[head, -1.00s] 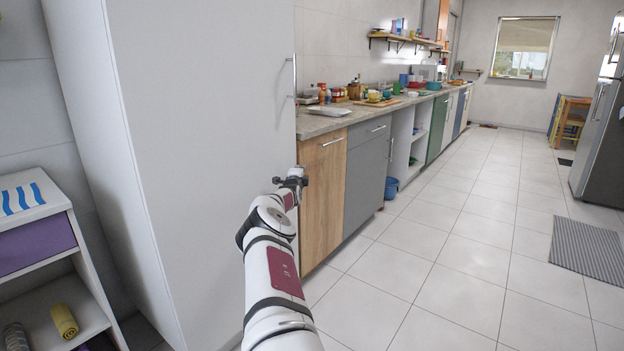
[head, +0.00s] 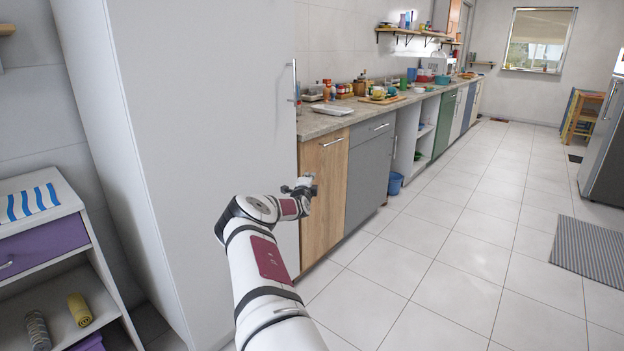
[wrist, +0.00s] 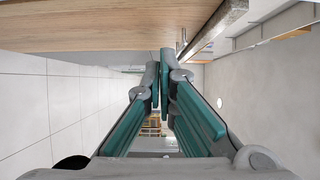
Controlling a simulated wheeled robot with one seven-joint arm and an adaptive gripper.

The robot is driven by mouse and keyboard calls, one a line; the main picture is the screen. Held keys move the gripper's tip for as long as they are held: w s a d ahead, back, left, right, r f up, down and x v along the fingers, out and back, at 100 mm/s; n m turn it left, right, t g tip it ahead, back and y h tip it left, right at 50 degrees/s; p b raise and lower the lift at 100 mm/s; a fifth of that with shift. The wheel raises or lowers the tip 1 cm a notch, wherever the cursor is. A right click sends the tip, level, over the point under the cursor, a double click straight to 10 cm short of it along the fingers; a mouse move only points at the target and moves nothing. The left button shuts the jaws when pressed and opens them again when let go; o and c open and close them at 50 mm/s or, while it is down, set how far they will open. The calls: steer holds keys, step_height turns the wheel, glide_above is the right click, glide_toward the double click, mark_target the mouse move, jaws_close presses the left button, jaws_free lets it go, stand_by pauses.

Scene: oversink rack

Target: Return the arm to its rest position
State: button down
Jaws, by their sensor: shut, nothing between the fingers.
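My arm reaches forward and bends to the right at its end in the head view. My gripper (head: 302,188) is in front of the wooden cabinet door (head: 322,195), below the counter's near end. In the wrist view my gripper (wrist: 160,68) shows two grey and green fingers with their tips together and nothing between them. The wooden front (wrist: 110,25) fills the top of the wrist view, close by the fingertips. I cannot tell the exact gap to it.
A tall white cabinet (head: 215,130) stands close on the left of my arm. A counter (head: 345,124) with dishes and jars runs along the wall. A low shelf unit (head: 95,255) stands at far left. The tiled floor (head: 450,240) to the right is clear up to a striped mat (head: 592,250).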

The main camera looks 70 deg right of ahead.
steer(key=shift+s+a+p, duration=0.35)
steer(key=shift+s+a, duration=0.05)
steer(key=shift+a, duration=0.35)
steer(key=shift+s+a+p, duration=0.3)
steer(key=shift+s+a, duration=0.15)
steer(key=shift+a, duration=0.3)
steer(key=shift+s+a+p, duration=0.35)
steer(key=shift+s+a, duration=0.05)
steer(key=shift+a, duration=0.35)
